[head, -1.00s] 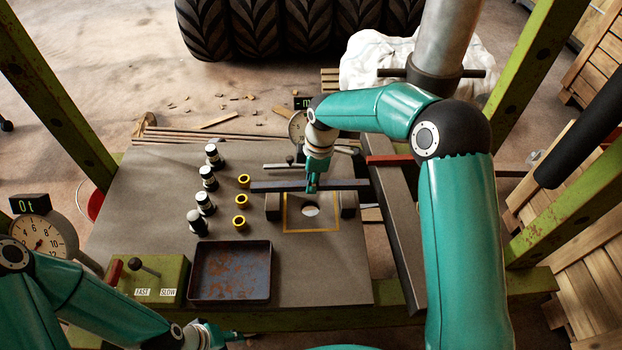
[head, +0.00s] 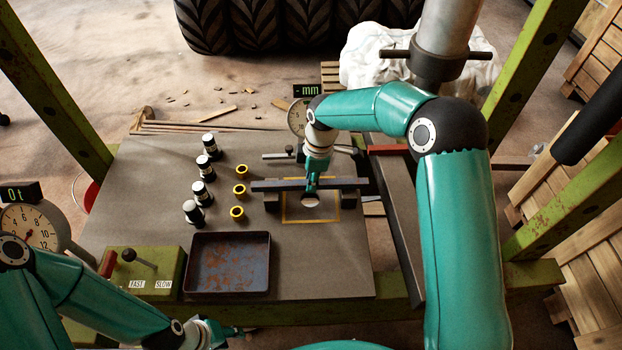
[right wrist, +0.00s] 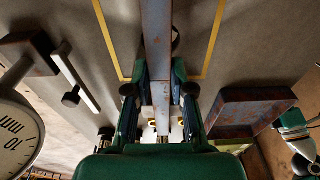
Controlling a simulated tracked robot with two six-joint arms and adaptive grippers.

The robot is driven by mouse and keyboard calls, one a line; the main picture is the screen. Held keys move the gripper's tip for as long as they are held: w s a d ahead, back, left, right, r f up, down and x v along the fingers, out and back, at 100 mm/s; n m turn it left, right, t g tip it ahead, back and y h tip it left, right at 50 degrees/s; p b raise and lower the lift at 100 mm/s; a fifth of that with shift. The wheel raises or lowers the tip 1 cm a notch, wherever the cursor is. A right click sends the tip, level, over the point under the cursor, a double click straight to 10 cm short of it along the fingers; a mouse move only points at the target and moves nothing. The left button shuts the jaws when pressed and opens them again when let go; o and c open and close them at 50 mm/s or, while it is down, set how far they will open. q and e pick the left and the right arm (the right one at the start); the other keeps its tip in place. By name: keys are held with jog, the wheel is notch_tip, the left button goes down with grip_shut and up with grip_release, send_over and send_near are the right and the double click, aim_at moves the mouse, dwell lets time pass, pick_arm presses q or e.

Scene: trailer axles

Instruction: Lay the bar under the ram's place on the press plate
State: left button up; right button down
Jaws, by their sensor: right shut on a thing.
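The bar (head: 276,185), long, flat and dark grey, runs left to right above the press plate (head: 140,205). My right gripper (head: 311,186) is shut on its middle. In the right wrist view the bar (right wrist: 157,50) shows rust patches and runs between the two fingers of the right gripper (right wrist: 161,100). Below it are two dark blocks, left (head: 272,203) and right (head: 348,199); I cannot tell whether it touches them. A yellow square outline (head: 312,221) surrounds a hole, near side of the bar. My left gripper (head: 232,333) is low in the head view, its fingers unclear.
The ram (head: 447,35) stands upper right. A rusty tray (head: 229,294), several black-and-white cylinders (head: 202,194) and yellow rings (head: 240,190) occupy the plate's left. A mm gauge (head: 298,117) stands behind. A beam (head: 402,230) slants at right.

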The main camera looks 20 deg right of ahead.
jog(key=c, duration=0.9)
grip_release()
jog(key=shift+r, duration=0.15)
jog(key=shift+s+f, duration=0.1)
jog(key=shift+f, duration=0.1)
jog(key=r, duration=0.4)
jog(key=d+r, duration=0.1)
jog(key=r, duration=0.7)
jog(key=shift+d, duration=0.2)
jog(key=shift+f, duration=0.1)
